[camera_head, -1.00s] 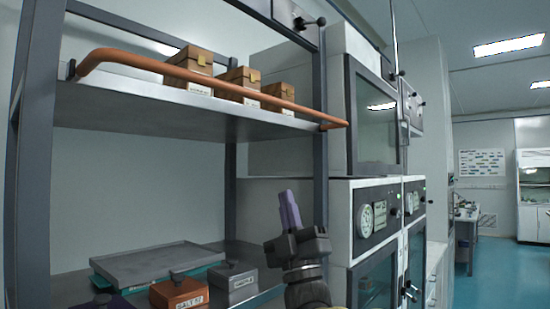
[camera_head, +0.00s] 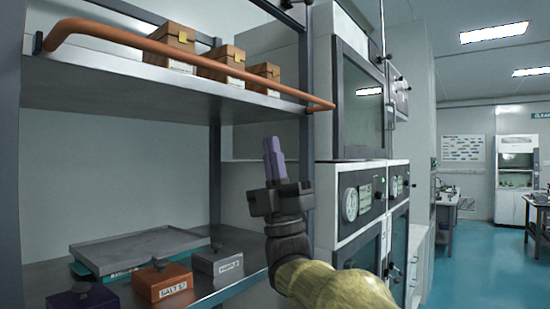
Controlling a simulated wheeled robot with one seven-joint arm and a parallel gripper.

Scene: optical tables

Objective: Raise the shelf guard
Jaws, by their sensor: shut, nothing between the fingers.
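The shelf guard is an orange bar (camera_head: 185,60) that runs along the front of the upper shelf (camera_head: 140,83). It bends back to the posts at both ends, at about the height of the boxes' lower halves. My gripper (camera_head: 273,150) is shut and empty, with its purple fingers pointing up. It is below the guard's right end in the picture and apart from it. Several brown boxes (camera_head: 173,45) stand on the upper shelf behind the guard.
The lower shelf holds a grey tray (camera_head: 140,250), an orange box (camera_head: 162,283), a grey box (camera_head: 217,265) and a dark purple box (camera_head: 82,297). A dark post (camera_head: 305,130) and white cabinets (camera_head: 345,185) stand to the right. Open blue floor (camera_head: 465,262) lies farther right.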

